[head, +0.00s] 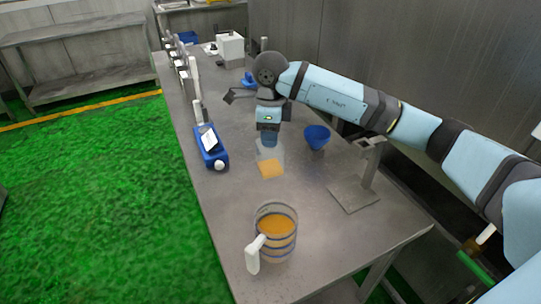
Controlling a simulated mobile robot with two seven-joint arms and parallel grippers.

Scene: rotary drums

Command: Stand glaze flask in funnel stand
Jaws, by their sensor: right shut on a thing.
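My right gripper (269,131) points down and is shut on the neck of the glaze flask (270,168), near its blue top. The flask is clear, widens downward and has an orange layer at its bottom. It looks upright; I cannot tell whether its base touches the table. The funnel stand (353,194), with a flat grey base plate and a post, is to its right, and the plate is bare. A blue funnel (317,136) shows between flask and post; its link to the stand is unclear. My left gripper is not in view.
A clear jug (276,228) of orange liquid with a white handle stands at the table's near end. A blue device (211,146) is at the left edge, with several more units behind. A white box (230,46) stands far back. Table around the jug is clear.

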